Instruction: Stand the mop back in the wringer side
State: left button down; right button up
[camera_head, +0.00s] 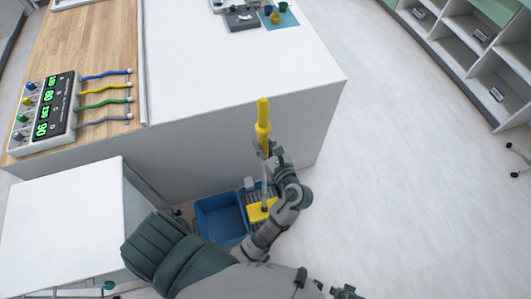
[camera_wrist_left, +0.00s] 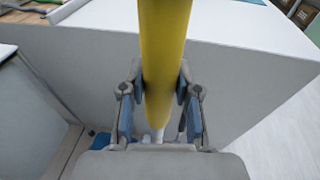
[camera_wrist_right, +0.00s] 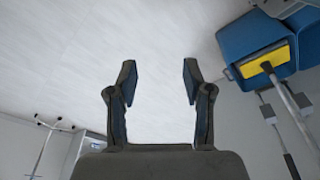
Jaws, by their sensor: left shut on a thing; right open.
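The mop has a yellow grip (camera_head: 263,125), a thin grey pole and a flat yellow head (camera_head: 260,211). My left gripper (camera_head: 268,152) is shut on the yellow grip and holds the mop roughly upright; the grip also runs between its fingers in the left wrist view (camera_wrist_left: 163,60). The blue bucket (camera_head: 218,222) stands on the floor with a grey slatted wringer (camera_head: 254,196) on its right side. The mop head is over the wringer side; I cannot tell whether it rests there. My right gripper (camera_wrist_right: 159,75) is open and empty; the mop head (camera_wrist_right: 262,65) shows right of it.
A white counter (camera_head: 245,65) stands behind the bucket, bearing a monitor (camera_head: 42,108) with coloured cables. A lower white cabinet (camera_head: 65,215) is left of the bucket. Open shelves (camera_head: 480,50) stand at the far right.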

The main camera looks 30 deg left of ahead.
aim_at(266, 153)
pick_arm(q)
notch_tip(266, 153, down, 3)
jog(key=shift+f+b, duration=0.2)
jog(key=shift+b, duration=0.4)
jog(key=shift+f, duration=0.2)
pick_arm(e)
notch_tip(266, 153, up, 4)
jog(key=shift+r, duration=0.1)
pick_arm(q)
jog(key=c, duration=0.8)
grip_release()
jog(key=shift+c, duration=0.2)
pick_arm(e)
jog(key=shift+f, duration=0.2)
